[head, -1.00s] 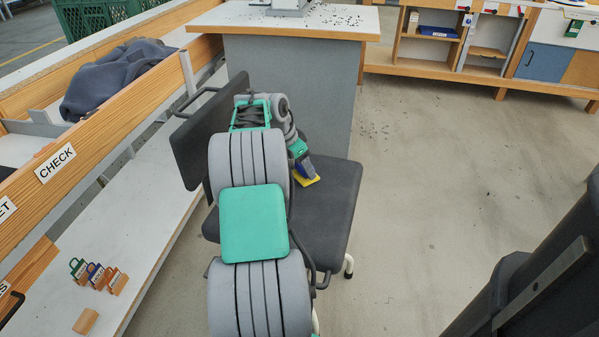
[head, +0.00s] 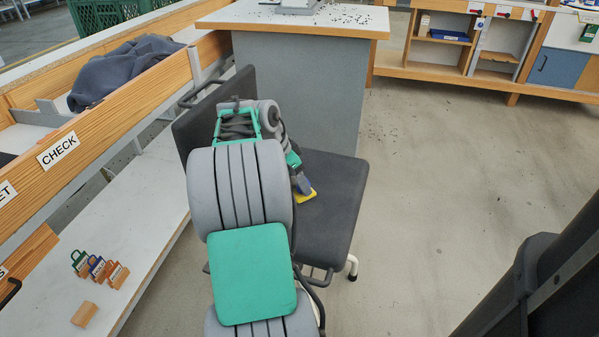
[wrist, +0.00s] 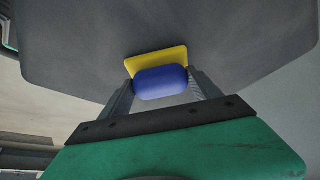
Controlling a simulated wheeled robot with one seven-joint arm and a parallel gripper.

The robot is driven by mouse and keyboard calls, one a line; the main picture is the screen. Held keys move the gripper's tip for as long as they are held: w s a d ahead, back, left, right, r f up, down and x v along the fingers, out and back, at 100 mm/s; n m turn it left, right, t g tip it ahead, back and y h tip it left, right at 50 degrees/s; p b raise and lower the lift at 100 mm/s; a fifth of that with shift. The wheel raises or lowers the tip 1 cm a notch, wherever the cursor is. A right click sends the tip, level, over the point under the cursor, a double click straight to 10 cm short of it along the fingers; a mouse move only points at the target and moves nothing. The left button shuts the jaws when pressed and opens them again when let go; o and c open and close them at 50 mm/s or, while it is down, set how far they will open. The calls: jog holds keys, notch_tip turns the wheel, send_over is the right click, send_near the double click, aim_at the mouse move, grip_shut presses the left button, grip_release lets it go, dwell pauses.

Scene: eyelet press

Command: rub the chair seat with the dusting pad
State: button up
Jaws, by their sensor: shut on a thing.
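The chair (head: 336,205) has a dark grey seat and a dark backrest (head: 205,115); my arm crosses in front of part of it in the head view. The seat fills the upper part of the wrist view (wrist: 230,40). The dusting pad has a yellow base (head: 307,196) and a blue grip (wrist: 160,82). My gripper (wrist: 160,88) is shut on the blue grip, one finger on each side. The yellow base lies against or just over the seat; I cannot tell if it touches.
A bench with a CHECK label (head: 58,150) runs along the left, with grey cloth (head: 125,72) on it and small tagged blocks (head: 98,268) on its lower shelf. A grey-sided table (head: 295,90) stands behind the chair.

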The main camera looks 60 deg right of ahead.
aim_at(295, 198)
jog(key=shift+s+a+f+b, duration=0.1)
jog(key=shift+a+b, duration=0.1)
jog(key=shift+a, duration=0.6)
jog(key=shift+s+a+r+b, duration=0.1)
jog(key=shift+s+a+b, duration=0.1)
jog(key=shift+a, duration=0.55)
jog(key=shift+s+a+f+b, duration=0.1)
jog(key=shift+a+b, duration=0.1)
jog(key=shift+a, duration=0.6)
jog(key=shift+a+r, duration=0.25)
jog(key=shift+a, duration=0.05)
notch_tip(295, 198, up, 8)
jog(key=p, duration=0.6)
jog(key=shift+d, duration=0.1)
